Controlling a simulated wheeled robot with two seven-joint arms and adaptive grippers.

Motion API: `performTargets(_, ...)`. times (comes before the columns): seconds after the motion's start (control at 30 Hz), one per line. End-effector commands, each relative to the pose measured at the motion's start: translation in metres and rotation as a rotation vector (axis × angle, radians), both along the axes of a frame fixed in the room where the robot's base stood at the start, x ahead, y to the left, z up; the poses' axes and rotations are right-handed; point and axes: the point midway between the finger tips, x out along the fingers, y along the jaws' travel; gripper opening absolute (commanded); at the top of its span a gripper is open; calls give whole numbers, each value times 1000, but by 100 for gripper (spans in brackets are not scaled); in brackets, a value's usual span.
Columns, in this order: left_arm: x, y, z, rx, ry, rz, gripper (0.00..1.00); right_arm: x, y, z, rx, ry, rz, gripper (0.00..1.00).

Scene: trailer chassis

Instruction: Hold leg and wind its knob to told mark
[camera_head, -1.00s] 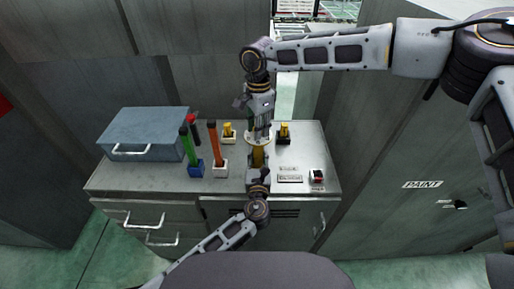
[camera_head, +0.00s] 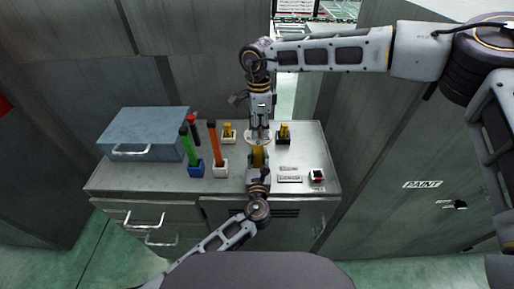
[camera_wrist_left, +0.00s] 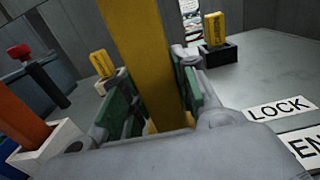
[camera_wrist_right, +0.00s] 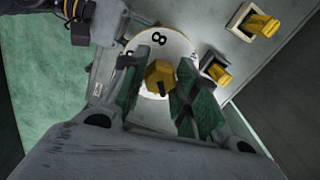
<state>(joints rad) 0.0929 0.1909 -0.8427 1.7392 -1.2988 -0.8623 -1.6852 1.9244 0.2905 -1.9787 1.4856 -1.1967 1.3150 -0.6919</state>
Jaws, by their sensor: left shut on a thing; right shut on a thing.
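The yellow leg (camera_head: 258,158) stands upright on the bench. My left gripper (camera_head: 259,179) is shut on it from the front; in the left wrist view the leg (camera_wrist_left: 145,60) is between the green pads. A round white dial (camera_wrist_right: 178,46) tops the leg, with a black 8 near its edge; its other marks are largely hidden. The yellow hexagonal knob (camera_wrist_right: 160,74) stands at the dial's middle, with a dark pointer or slot on it. My right gripper (camera_head: 258,134) comes down from above and is shut on the knob, one green pad on each side.
Orange, green and red-topped tools in holders (camera_head: 220,168) stand left of the leg. Two yellow blocks in holders (camera_head: 229,136) (camera_head: 284,136) stand behind. A blue toolbox (camera_head: 148,132) is far left. Labels (camera_head: 289,179) and a small red-topped box (camera_head: 317,176) lie right.

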Motion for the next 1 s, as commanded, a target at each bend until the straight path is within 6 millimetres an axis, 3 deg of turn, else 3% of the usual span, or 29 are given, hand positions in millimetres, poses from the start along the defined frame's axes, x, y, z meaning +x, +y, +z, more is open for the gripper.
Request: performTargets(1.0, -1, -1, 2, -2, -3, -2, 0, -1, -2, -4, -4, 4, -545, 13)
